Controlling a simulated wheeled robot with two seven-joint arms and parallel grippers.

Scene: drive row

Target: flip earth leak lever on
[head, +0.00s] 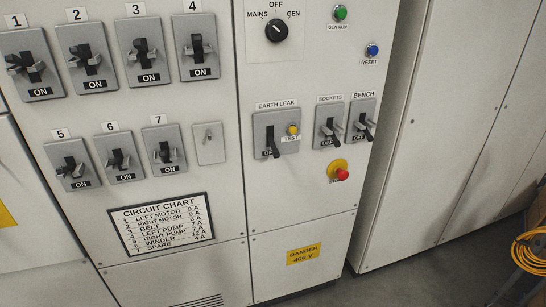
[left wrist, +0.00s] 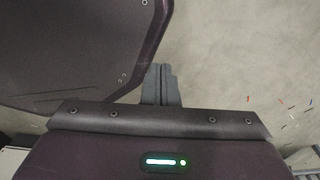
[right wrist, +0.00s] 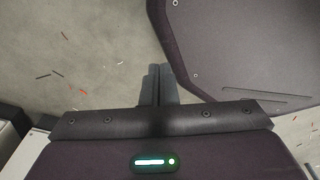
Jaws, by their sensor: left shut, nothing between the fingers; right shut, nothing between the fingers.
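The earth leak switch (head: 277,134) is a grey plate on the right-hand cabinet panel in the head view, under an EARTH LEAK label. Its black lever (head: 271,141) points down, and an OFF marking shows partly behind it. A yellow TEST button (head: 293,129) sits on the same plate. Neither gripper shows in the head view. My left gripper (left wrist: 161,72) is shut and empty in the left wrist view, above the floor. My right gripper (right wrist: 158,72) is shut and empty in the right wrist view, also above the floor.
The sockets switch (head: 329,125) and bench switch (head: 362,121) sit right of it, levers down. A red stop button (head: 342,174) is below, a selector knob (head: 277,30) above. Several breakers reading ON fill the left panel. An orange cable coil (head: 531,250) is at far right.

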